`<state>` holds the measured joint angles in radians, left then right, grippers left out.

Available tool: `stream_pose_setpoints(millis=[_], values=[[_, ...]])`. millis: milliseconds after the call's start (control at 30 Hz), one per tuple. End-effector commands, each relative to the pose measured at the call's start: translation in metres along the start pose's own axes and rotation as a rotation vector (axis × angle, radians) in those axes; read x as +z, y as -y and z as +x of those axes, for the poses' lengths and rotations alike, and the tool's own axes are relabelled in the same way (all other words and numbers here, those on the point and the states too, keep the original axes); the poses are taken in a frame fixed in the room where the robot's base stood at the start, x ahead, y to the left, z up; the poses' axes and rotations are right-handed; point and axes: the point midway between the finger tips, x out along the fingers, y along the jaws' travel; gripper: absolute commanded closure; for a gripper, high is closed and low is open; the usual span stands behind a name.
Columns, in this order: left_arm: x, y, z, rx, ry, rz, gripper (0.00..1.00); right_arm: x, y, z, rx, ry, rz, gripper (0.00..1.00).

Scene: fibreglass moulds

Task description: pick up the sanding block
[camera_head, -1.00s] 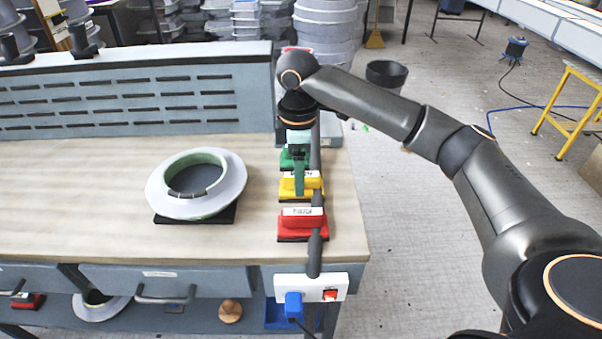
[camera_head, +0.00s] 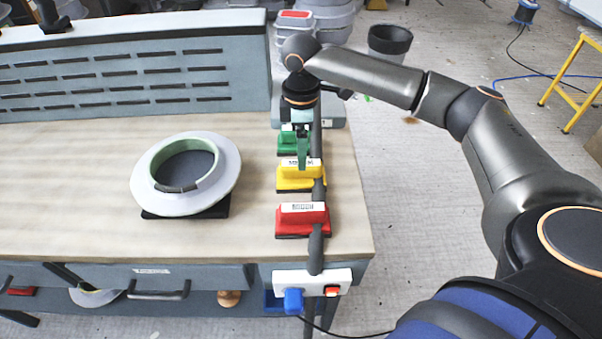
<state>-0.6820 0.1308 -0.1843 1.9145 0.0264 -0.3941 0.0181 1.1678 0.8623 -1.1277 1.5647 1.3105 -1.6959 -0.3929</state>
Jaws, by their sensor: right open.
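Three sanding blocks stand in a row near the right end of the workbench (camera_head: 90,225): a green one (camera_head: 285,142) at the back, a yellow one (camera_head: 290,178) in the middle and a red one (camera_head: 302,217) nearest. Each has a dark base and a pale label. My right gripper (camera_head: 303,164) points down over the row, open. Its fingertips overlap the far edge of the yellow block in the picture, and it partly hides the green block. I cannot tell whether it touches either one. My left gripper is out of view.
A round grey mould ring (camera_head: 220,182) lies on a dark pad left of the blocks. A dark hose or bar (camera_head: 316,245) runs beside the blocks. A slotted panel (camera_head: 130,70) stands along the bench's back. A socket box (camera_head: 335,277) is at the front edge. The bench's left part is clear.

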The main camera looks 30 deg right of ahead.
Motion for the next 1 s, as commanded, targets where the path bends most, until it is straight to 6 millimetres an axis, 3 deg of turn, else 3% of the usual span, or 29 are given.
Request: stream_pose_setpoints(millis=[167,400,700,1000], values=[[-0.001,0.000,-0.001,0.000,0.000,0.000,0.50,0.000,0.000,0.014,-0.002,0.002,0.001,0.22],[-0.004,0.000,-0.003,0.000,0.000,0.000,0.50,0.000,-0.001,0.049,0.000,0.001,0.001,0.22],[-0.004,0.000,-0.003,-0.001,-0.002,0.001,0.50,-0.001,-0.001,0.056,0.001,0.000,0.000,0.22],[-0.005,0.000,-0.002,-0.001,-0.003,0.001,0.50,-0.001,-0.001,0.056,0.001,-0.001,0.000,0.54]])
